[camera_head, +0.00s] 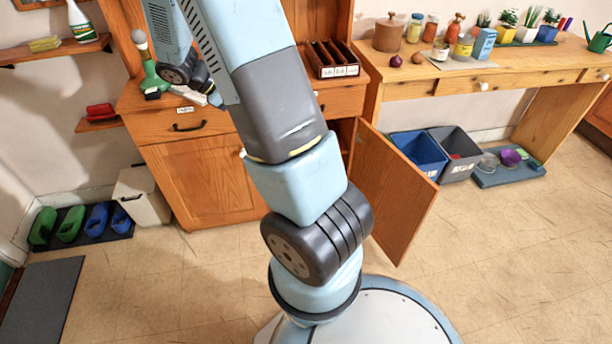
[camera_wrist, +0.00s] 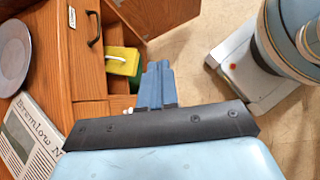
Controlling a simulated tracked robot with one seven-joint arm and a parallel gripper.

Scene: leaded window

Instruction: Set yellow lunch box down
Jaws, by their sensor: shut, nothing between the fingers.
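A yellow lunch box (camera_wrist: 122,60) with a pale handle shows in the wrist view, inside the open wooden cupboard (camera_wrist: 92,85), with something green against it. My gripper (camera_wrist: 158,68) is shut and empty, its blue fingers together. In the picture its tips lie just right of the lunch box, apart from it. The part of the box behind the cupboard's edge is hidden. In the head view my arm covers the cupboard opening, and the box does not show there.
The cupboard door (camera_head: 388,190) stands open to the right. A newspaper (camera_wrist: 32,135) and a grey plate (camera_wrist: 14,58) lie on the wooden top. Blue (camera_head: 418,153) and grey (camera_head: 455,150) bins stand beyond the door. The floor in front is clear around my base.

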